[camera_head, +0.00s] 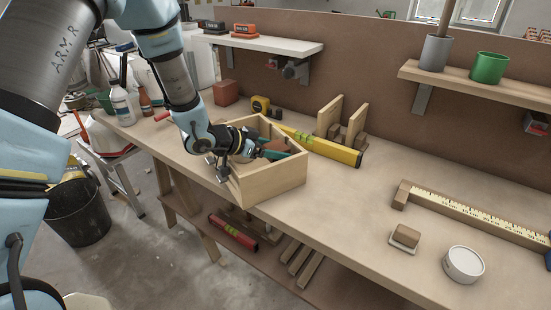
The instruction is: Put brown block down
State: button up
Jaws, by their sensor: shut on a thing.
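My gripper (219,170) is at the left end of the open wooden box (278,181), small and dark below my wrist. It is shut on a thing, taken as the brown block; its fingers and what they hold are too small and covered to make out. A small brown block (406,235) lies on a pale square tile at the right front of the workbench, well away from my gripper. Inside the box, brown and green things show partly, half hidden by my wrist and the box walls.
The workbench (345,207) is clear between the box and the pale tile. A yellow spirit level (318,146) lies behind the box. A white round tin (463,264) and a long measuring tape (470,210) lie at the right. A reddish block (225,92) stands at the back.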

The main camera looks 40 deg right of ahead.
jog(key=shift+f, duration=0.35)
jog(key=shift+f+b, duration=0.3)
jog(key=shift+f, duration=0.2)
jog(key=o, duration=1.3)
jog(key=shift+r+p, duration=0.3)
jog(key=shift+r, duration=0.05)
jog(key=b+v, duration=0.1)
jog(key=v, duration=1.1)
jog(key=shift+r+b, duration=0.25)
jog(key=shift+b, duration=0.05)
